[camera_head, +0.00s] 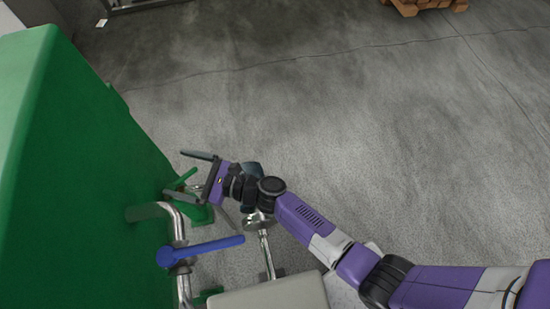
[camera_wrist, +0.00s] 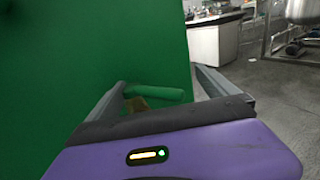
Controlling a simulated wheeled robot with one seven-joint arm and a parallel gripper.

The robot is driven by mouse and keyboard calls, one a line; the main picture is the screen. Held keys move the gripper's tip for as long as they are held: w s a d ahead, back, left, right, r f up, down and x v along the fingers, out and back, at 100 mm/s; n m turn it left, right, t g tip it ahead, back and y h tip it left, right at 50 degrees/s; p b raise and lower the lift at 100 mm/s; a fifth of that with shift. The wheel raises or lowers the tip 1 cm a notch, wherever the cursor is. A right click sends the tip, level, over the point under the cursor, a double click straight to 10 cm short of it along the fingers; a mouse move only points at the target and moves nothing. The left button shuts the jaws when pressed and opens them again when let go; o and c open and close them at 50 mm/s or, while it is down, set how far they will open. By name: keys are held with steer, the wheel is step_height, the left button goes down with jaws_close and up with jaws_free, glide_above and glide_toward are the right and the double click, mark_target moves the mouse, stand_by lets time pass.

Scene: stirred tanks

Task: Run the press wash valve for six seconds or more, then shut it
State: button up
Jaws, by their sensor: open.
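My gripper (camera_head: 176,174) is open beside the green press body (camera_head: 75,170) at the left of the head view. A green lever handle (camera_head: 182,179) shows between its two fingers. In the wrist view the green handle (camera_wrist: 155,93) lies crosswise between the spread fingers, and I cannot tell whether either finger touches it. A blue lever handle (camera_head: 205,250) sits on a steel pipe (camera_head: 177,222) nearer to me, apart from the gripper. No label shows which one is the wash valve. The base of the green handle is partly hidden by a finger.
A pale grey box top (camera_head: 275,295) and an upright steel tube (camera_head: 266,250) stand just below my arm. The concrete floor (camera_head: 400,130) to the right is clear. A wooden pallet (camera_head: 425,5) is at the far back. A white cabinet (camera_wrist: 213,42) shows in the wrist view.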

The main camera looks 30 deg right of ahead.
steer(key=n+g+y+b, duration=0.1)
steer(key=g, duration=0.1)
steer(key=w+n+g+y+b, duration=0.1)
steer(key=n+g+y, duration=0.1)
steer(key=w+a+n+g+y+b, duration=0.1)
steer(key=n+g+b, duration=0.1)
steer(key=shift+a+f, duration=0.1)
steer(key=shift+f, duration=0.25)
steer(key=shift+s+d+r+g+y, duration=0.15)
steer(key=shift+d+g+y, duration=0.1)
steer(key=shift+g+y, duration=0.2)
steer(key=s+d+f+n+t+h, duration=0.25)
steer(key=d+f+n+h, duration=0.2)
steer(key=d, duration=0.45)
steer(key=s+d+f+n+t+h, duration=0.1)
steer(key=s+d+f+n+h, duration=0.25)
steer(key=d+f+h, duration=0.35)
steer(key=s+d+r+n+t+h, duration=0.2)
steer(key=s+d+r+n, duration=0.2)
steer(key=s, duration=0.4)
steer(key=s+d+r+n+t+h, duration=0.2)
steer(key=s+d+r+n+h, duration=0.1)
steer(key=s, duration=0.6)
steer(key=shift+d+r+n+h, duration=0.3)
steer(key=shift+d+r+n, duration=0.2)
steer(key=shift+d+r, duration=1.05)
